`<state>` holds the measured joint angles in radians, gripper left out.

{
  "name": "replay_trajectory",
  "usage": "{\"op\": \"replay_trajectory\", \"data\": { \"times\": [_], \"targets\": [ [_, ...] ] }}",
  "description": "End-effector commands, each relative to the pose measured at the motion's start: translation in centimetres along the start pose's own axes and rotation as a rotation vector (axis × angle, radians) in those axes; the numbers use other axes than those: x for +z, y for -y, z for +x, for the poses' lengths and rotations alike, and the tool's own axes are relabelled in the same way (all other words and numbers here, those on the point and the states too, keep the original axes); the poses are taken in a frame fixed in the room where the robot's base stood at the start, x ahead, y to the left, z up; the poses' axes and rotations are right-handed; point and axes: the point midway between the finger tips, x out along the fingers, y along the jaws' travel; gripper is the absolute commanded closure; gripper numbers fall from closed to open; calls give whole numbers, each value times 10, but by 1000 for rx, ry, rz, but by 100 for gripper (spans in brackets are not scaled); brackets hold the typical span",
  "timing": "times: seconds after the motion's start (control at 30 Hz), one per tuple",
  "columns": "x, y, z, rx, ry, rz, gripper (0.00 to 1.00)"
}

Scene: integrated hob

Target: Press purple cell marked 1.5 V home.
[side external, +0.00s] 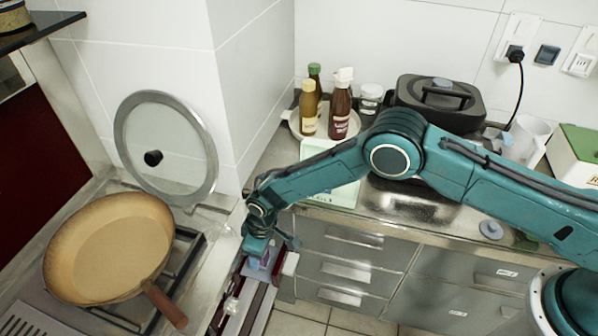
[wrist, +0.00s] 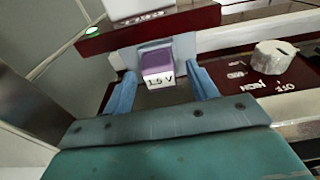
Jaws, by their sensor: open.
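The purple cell (wrist: 156,61) shows in the wrist view, with a white label reading 1.5 V on its near face. It sits at a pale grey-blue opening (wrist: 184,52) in a dark red panel (wrist: 197,18); how deep it sits cannot be told. My gripper (wrist: 160,74) is open, with one blue finger on each side of the cell and a gap visible on both sides. In the side external view my gripper (side external: 264,250) is low over the hob's front control strip, and the cell there is too small and covered to make out clearly.
A white knob (wrist: 272,57) with white markings stands right of the cell, and a green light (wrist: 91,30) shows at left. A pan (side external: 110,248) with a wooden handle (side external: 165,304) sits on the hob left of my gripper. A glass lid (side external: 165,148) leans behind.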

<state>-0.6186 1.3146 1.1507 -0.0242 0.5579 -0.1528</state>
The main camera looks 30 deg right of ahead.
Motion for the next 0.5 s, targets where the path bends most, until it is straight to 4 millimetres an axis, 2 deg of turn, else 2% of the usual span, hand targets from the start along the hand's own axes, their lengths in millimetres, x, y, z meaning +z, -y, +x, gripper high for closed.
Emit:
{"op": "replay_trajectory", "data": {
  "times": [0.5],
  "targets": [
    [-1,0,-65,0,-3,0,42]
  ]
}}
